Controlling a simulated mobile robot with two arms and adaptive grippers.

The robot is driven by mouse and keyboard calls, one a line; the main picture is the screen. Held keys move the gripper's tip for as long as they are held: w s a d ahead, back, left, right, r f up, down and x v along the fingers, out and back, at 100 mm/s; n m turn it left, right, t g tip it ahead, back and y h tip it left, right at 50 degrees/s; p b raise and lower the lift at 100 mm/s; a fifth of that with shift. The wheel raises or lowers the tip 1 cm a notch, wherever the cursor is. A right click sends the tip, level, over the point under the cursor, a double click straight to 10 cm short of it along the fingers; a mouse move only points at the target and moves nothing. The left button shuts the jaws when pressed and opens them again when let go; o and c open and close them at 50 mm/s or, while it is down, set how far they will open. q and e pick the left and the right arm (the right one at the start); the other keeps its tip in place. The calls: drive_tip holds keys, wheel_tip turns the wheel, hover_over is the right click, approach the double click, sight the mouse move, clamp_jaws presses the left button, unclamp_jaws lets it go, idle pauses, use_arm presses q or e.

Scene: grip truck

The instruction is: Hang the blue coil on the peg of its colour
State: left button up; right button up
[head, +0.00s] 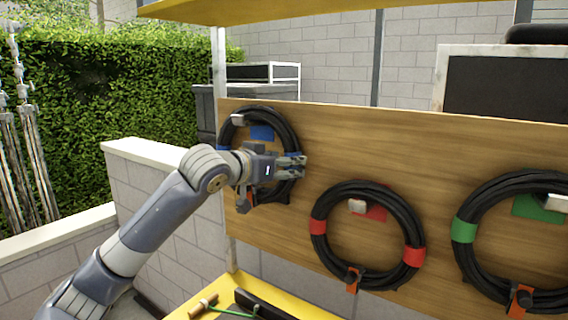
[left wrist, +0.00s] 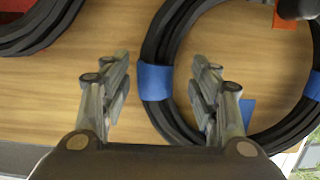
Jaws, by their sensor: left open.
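The blue coil (head: 286,128) is a black cable ring with blue bands, upright against the wooden board at the left in the head view. It surrounds a pale peg (head: 238,119) beside a blue patch (head: 262,132). My left gripper (head: 301,165) is open at the ring's right side. In the left wrist view, the blue band (left wrist: 156,82) shows between the open fingers (left wrist: 162,70), one finger outside the ring and one over its inner side. I cannot tell whether they touch it. The arm hides part of the coil. My right gripper is not in view.
A red-banded coil (head: 318,208) and a green-banded coil (head: 470,200) hang to the right on the same board (head: 330,150), beside red and green patches. Orange pieces show at the coils' lower edges. A yellow shelf (head: 285,303) lies below, with small items on it.

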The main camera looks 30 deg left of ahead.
use_arm(q)
drive_tip(key=v, duration=1.1)
drive_tip(key=shift+s+r, duration=0.25)
drive_tip(key=shift+s, duration=0.1)
